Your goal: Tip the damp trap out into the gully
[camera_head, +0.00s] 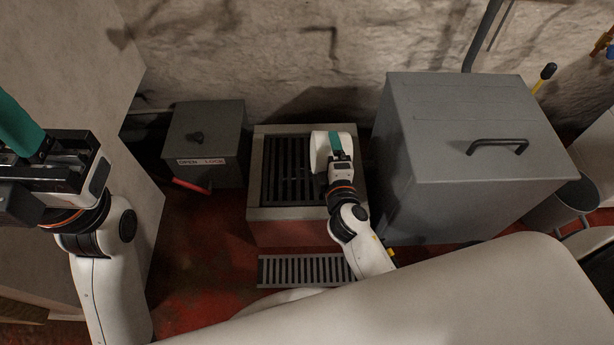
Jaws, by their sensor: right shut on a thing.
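My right gripper (337,143) is shut on a white object, which looks like the damp trap (319,152). It is over the right part of the gully (255,190), a pale-rimmed raised box with a dark slatted grate (285,172). The gripper and wrist hide part of the trap, and I cannot tell how far it is tilted or what is in it. My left gripper (18,128) is at the left edge with teal finger parts showing. Its fingertips are not clear enough to show its opening.
A grey box with a knob and a label (205,135) stands left of the gully, with a red handle (190,186) low in front. A large grey lidded chest (455,130) stands close on the right. A floor grating (300,270) lies in front. A stone wall (260,50) is behind.

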